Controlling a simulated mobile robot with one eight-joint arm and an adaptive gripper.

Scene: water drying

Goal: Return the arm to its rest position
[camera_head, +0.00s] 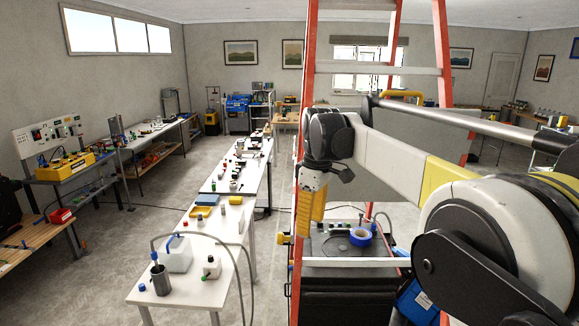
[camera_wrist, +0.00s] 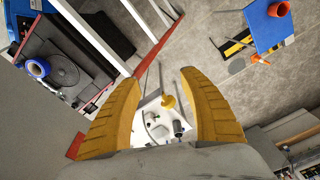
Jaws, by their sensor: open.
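My arm reaches from the right side of the head view, and my gripper (camera_head: 310,232) hangs at its end with yellow fingers pointing down. It overlaps the left rail of the ladder (camera_head: 345,70) in the head view; I cannot tell whether they touch. In the wrist view my gripper (camera_wrist: 160,76) has its two yellow fingers spread apart with nothing between them. Parts of a white table show far beyond the fingertips.
The ladder has orange-red rails and pale steps. A black-topped unit (camera_head: 345,243) with a blue tape roll (camera_head: 360,237) stands behind it. Open floor lies further left.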

